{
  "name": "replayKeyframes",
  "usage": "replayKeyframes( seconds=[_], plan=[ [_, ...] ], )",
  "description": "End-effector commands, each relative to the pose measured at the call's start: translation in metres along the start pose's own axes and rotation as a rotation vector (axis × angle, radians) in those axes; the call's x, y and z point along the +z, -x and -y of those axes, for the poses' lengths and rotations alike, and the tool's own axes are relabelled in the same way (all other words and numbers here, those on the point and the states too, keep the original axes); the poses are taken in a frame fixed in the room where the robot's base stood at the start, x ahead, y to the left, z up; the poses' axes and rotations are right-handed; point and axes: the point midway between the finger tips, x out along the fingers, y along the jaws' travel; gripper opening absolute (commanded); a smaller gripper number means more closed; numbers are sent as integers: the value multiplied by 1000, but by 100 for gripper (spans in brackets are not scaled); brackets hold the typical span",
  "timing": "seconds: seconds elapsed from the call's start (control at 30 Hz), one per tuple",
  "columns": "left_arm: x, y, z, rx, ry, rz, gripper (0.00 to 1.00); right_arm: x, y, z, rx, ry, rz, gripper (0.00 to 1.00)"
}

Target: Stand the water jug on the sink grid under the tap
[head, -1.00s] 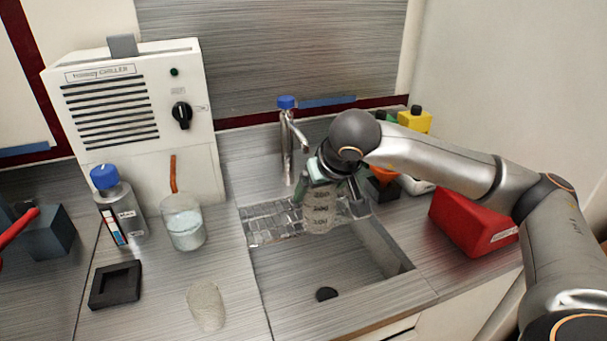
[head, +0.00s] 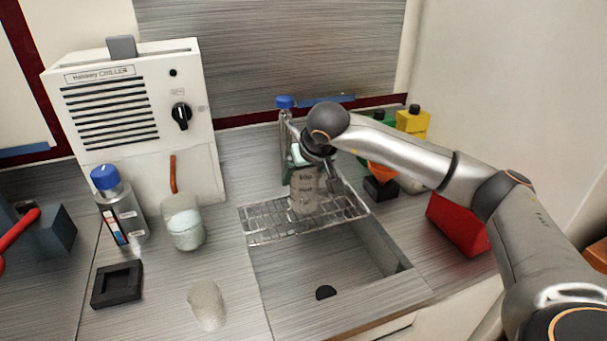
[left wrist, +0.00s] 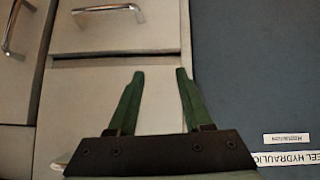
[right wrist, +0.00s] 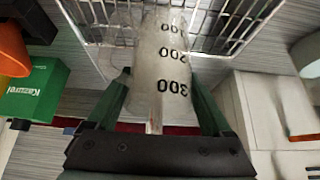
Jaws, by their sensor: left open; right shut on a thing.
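The water jug (head: 306,192) is a clear, graduated vessel with black numbers, upright over the sink grid. My right gripper (head: 312,165) is shut on it from above and behind. In the right wrist view the jug (right wrist: 162,75) sits between the green fingers, with the grid wires (right wrist: 235,22) beyond it. The wire sink grid (head: 270,223) spans the back of the sink. I cannot tell whether the jug's base touches it. My left gripper (left wrist: 155,100) is open and empty, facing cabinet fronts.
The open sink basin (head: 340,265) lies in front of the grid. Left on the counter are a beaker (head: 184,225), a clear cup (head: 206,304), a blue-capped bottle (head: 122,210) and a black holder (head: 116,285). A red block (head: 455,225) and several bottles stand right.

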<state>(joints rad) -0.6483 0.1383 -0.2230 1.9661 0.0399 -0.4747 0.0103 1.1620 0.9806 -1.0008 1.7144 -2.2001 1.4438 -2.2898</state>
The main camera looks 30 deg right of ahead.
Motion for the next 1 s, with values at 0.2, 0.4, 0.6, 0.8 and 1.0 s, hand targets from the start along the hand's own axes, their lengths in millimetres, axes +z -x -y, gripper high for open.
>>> replayKeyframes(
  seconds=[0.2,0.4,0.6,0.8,1.0],
  plan=[
    [3,-2,-1,2,1,1,50,3,-4,0,0,0,0,28],
    [3,-4,-5,12,1,1,50,7,-10,0,1,0,3,28],
    [0,-4,-8,18,0,-5,50,9,-12,0,2,1,8,88],
    [0,-5,-8,17,-1,-5,50,9,-12,-1,2,0,6,100],
    [-3,-3,-6,15,-1,-5,50,6,-8,-1,2,-1,3,100]
  ],
)
